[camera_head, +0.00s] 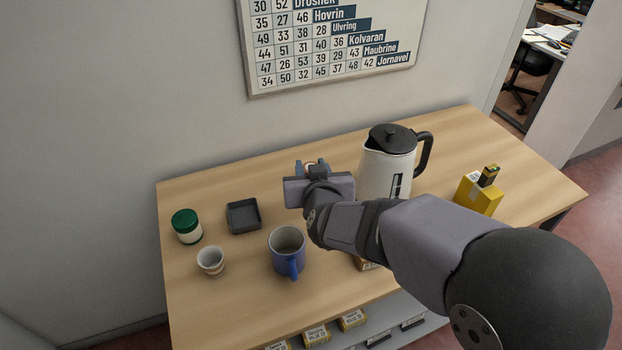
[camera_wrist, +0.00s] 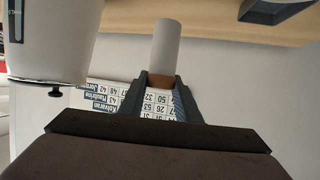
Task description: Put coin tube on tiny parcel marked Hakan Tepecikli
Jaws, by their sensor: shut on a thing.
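My gripper (camera_head: 311,172) is over the back middle of the table, to the left of the kettle. In the wrist view its fingers (camera_wrist: 161,86) are shut on a pale tube with a copper-brown end, which I take as the coin tube (camera_wrist: 166,45). In the head view only a small bit of it shows between the fingers. A yellow parcel (camera_head: 476,197) stands at the right. A brown box (camera_head: 367,265) is mostly hidden under my arm. Several small labelled parcels (camera_head: 317,335) sit along the front edge below the tabletop. I cannot read any name on them.
A white kettle (camera_head: 387,168) stands close right of my gripper and looms in the wrist view (camera_wrist: 50,40). A small dark object (camera_head: 489,175) is on the yellow parcel. A dark tray (camera_head: 243,217), green-lidded jar (camera_head: 187,227), small cup (camera_head: 210,262) and blue mug (camera_head: 287,252) stand left.

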